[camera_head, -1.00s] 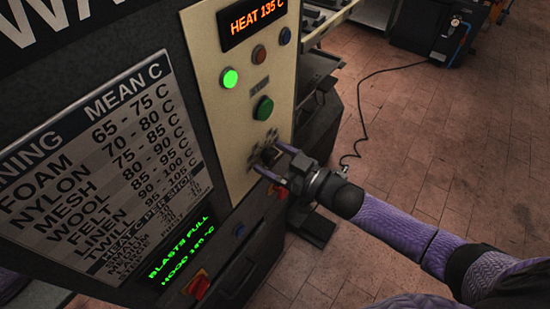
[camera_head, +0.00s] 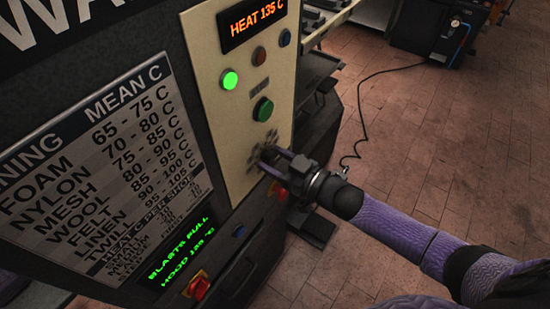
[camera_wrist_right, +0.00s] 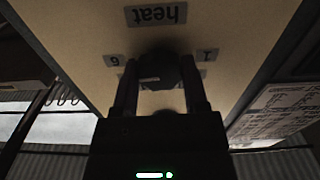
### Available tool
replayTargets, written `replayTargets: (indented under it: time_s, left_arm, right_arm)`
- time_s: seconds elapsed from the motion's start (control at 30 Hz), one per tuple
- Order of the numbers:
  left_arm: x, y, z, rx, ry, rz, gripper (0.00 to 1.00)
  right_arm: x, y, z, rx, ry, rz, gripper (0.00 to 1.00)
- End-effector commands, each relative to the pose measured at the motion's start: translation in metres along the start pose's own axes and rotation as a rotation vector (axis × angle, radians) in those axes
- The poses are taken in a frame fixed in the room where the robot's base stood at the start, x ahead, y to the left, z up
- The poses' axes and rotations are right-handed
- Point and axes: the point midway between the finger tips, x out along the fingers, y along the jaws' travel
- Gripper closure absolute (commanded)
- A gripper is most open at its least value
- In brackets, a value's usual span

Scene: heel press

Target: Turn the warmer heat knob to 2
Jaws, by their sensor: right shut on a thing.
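A dark heat knob (camera_wrist_right: 160,70) sits on the cream control panel (camera_head: 232,150), under a tag reading "heat" (camera_wrist_right: 156,14) that shows upside down in the right wrist view. My right gripper (camera_head: 270,158) is shut on the knob, one finger on each side; in the wrist view its fingers (camera_wrist_right: 160,90) reach to the knob's sides. Number tags "6" (camera_wrist_right: 113,60) and "1" (camera_wrist_right: 208,55) show on either side of the knob. The other numbers and the knob's pointer are hidden or too dark to read. My left gripper is out of view.
Above the knob are a green button (camera_head: 263,109), a lit green lamp (camera_head: 230,78) and a display (camera_head: 254,20) reading "HEAT 135 C". Lower down are a green text display (camera_head: 183,250) and a red knob (camera_head: 199,288). Open tiled floor (camera_head: 430,140) lies to the right.

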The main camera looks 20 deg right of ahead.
Motion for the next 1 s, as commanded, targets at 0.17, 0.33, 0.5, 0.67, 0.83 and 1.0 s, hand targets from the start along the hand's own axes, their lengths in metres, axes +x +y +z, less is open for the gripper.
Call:
replayTargets:
  time_s: [0.17,0.33,0.5,0.67,0.83,1.0]
  left_arm:
    - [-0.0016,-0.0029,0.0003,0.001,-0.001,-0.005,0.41]
    - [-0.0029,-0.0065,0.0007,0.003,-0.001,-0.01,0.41]
    - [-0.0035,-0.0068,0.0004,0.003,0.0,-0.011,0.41]
    - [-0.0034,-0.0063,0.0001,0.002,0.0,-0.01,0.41]
    - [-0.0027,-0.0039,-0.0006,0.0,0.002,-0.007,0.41]
    - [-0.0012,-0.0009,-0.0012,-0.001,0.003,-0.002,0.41]
  right_arm:
    - [-0.0003,-0.0001,0.0003,-0.113,-0.002,0.001,1.0]
    - [-0.0004,-0.0003,0.0005,-0.265,-0.002,0.0,1.0]
    - [-0.0002,-0.0004,0.0004,-0.428,-0.001,0.0,1.0]
    - [-0.0003,-0.0002,0.0006,-0.581,-0.001,0.0,1.0]
    - [-0.0004,-0.0005,0.0011,-0.742,-0.001,0.0,1.0]
    - [-0.0004,-0.0003,0.0014,-0.905,-0.002,0.0,1.0]
